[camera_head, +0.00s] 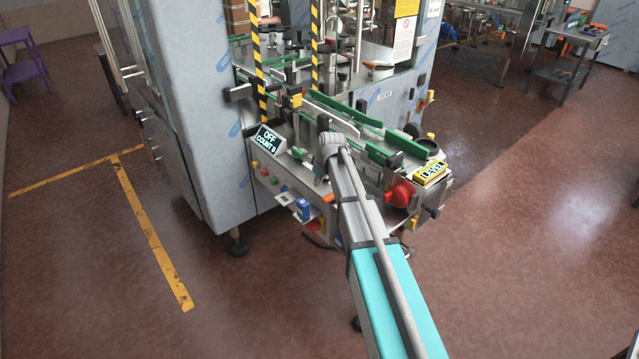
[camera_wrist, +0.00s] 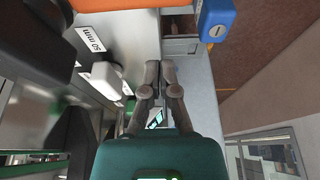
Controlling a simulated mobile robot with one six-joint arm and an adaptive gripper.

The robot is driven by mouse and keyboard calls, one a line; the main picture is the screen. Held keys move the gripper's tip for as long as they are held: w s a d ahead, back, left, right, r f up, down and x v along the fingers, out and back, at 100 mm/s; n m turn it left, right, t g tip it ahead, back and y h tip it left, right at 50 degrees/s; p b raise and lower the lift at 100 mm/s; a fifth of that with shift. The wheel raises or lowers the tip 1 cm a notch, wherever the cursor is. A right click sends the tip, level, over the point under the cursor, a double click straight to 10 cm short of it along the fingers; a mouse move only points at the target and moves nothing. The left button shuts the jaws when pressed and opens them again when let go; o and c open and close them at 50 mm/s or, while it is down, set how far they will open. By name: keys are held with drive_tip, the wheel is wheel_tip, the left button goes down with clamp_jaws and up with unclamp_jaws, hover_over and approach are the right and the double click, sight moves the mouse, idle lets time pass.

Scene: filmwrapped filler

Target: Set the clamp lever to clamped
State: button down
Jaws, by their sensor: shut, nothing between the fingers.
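My gripper (camera_wrist: 160,68) is in the middle of the wrist view, its two fingers together with nothing between them. It hangs over the front of the filling machine; in the head view my arm largely hides it. I cannot tell for certain which part is the clamp lever. A white knob-like part (camera_wrist: 108,80) sits left of my fingertips on a metal panel, near a "50 mm" label (camera_wrist: 88,40). An orange part (camera_wrist: 100,15) crosses the top left of the wrist view. My fingers appear apart from both.
A blue box (camera_wrist: 217,25) stands at the upper right of the wrist view. In the head view are a display reading "OFF COUNT 8" (camera_head: 268,140), a red knob (camera_head: 400,193) and green conveyor rails (camera_head: 345,108). The floor (camera_head: 540,240) at right is clear.

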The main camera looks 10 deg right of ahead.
sight(332, 197)
drive_tip(key=b+x, duration=0.2)
drive_tip(key=shift+w+f, duration=0.1)
drive_tip(key=shift+f, duration=0.2)
drive_tip(key=shift+s+d+r, duration=0.1)
drive_tip(key=shift+s+d, duration=0.4)
drive_tip(key=shift+s, duration=0.4)
drive_tip(key=shift+s+d, duration=0.5)
drive_tip(key=shift+s, duration=0.35)
drive_tip(key=shift+a, duration=0.25)
drive_tip(key=shift+s+n, duration=0.1)
drive_tip(key=shift+n, duration=0.2)
